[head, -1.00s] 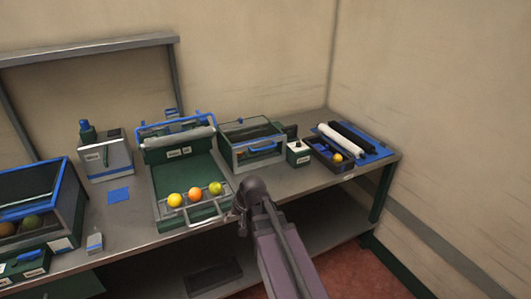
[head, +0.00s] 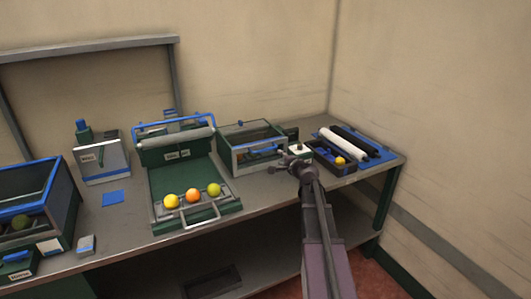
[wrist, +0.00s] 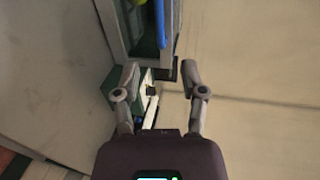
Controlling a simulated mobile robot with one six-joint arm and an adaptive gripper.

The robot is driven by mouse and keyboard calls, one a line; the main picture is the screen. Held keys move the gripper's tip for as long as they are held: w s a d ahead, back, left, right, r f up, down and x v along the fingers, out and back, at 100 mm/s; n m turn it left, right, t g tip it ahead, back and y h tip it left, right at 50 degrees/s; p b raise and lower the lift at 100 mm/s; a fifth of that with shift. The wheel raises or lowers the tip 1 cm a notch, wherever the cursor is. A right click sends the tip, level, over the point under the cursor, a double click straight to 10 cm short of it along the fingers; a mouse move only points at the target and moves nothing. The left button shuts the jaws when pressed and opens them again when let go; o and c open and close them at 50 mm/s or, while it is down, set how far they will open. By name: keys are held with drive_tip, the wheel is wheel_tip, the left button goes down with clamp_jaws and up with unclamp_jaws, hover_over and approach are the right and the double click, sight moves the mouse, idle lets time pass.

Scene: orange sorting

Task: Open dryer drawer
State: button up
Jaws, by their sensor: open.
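No opened drawer shows there. My gripper (head: 287,160) is at the box's right front corner in the head view, partly covering that area. In the wrist view my gripper (wrist: 160,68) has its fingers wide apart, with nothing held between them. The bar lies beyond the fingertips. Labels are too small to read.
A small green and white box (head: 300,150) stands just right of the dryer; it shows below the fingertips in the wrist view. A green sloped tray (head: 180,215) with three fruits is left.

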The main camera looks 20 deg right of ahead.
sight(266, 149)
drive_tip(key=shift+w, duration=0.15)
drive_tip(key=b+x, duration=0.3)
drive_tip(key=x, duration=1)
drive_tip(key=shift+w, duration=0.25)
